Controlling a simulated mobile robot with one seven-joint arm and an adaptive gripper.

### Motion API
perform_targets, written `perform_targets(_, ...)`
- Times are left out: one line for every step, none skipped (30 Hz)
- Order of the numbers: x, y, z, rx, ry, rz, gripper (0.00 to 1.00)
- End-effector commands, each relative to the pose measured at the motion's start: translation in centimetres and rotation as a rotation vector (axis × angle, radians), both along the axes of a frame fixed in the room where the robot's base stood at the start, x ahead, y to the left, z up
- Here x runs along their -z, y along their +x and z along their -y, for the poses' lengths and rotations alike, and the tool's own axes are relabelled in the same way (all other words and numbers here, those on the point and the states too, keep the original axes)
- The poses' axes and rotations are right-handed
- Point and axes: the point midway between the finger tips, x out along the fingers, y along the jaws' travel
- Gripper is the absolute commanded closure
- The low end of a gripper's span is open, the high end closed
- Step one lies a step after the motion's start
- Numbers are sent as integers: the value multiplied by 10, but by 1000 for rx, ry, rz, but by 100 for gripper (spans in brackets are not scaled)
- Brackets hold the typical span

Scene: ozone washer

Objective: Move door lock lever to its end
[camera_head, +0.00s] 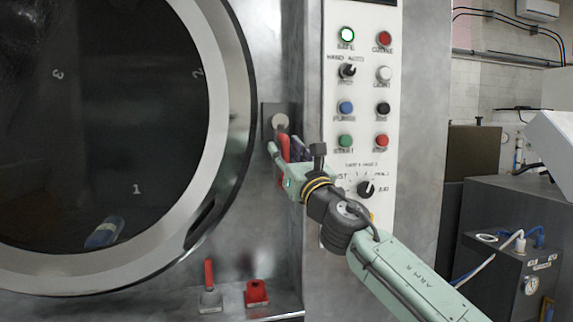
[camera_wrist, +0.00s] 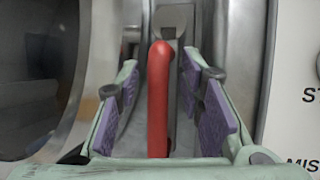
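The door lock lever has a red handle (camera_head: 284,148) below a round metal pivot (camera_head: 280,121) on the machine's front, just right of the round door (camera_head: 240,110). In the wrist view the red handle (camera_wrist: 158,100) hangs upright between my two purple-padded fingers. My gripper (camera_head: 285,155) is at the lever. In the wrist view my gripper (camera_wrist: 168,95) is open, with a gap on both sides of the handle. The lower part of the handle is hidden by my gripper in the head view.
A control panel (camera_head: 362,100) with several buttons and knobs is right of the lever, close to my wrist. A red-handled scraper (camera_head: 209,285) and a red item (camera_head: 256,293) are on the ledge below. A grey unit (camera_head: 510,270) stands at the right.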

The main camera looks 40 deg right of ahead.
Motion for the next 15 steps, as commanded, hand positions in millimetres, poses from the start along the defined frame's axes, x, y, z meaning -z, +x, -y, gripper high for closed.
perform_targets(-12, 0, 0, 2, -5, -2, 65)
perform_targets(-18, 0, 0, 2, -4, -2, 65)
perform_targets(-25, 0, 0, 2, -5, -2, 65)
perform_targets(-31, 0, 0, 3, -5, -2, 65)
perform_targets(-36, 0, 0, 3, -5, -2, 65)
perform_targets(-43, 0, 0, 3, -5, -2, 65)
perform_targets(-47, 0, 0, 3, -3, -1, 65)
perform_targets(-51, 0, 0, 3, -3, -1, 65)
perform_targets(-56, 0, 0, 3, -3, -2, 65)
perform_targets(-59, 0, 1, 2, -2, -2, 65)
perform_targets(-62, 0, 0, 2, -1, -1, 65)
perform_targets(-64, 0, 0, 2, -1, -1, 65)
perform_targets(-66, 0, 0, 1, 0, -1, 65)
perform_targets(-67, 0, 0, 1, 0, -1, 65)
perform_targets(-68, 0, 1, 1, 0, -1, 65)
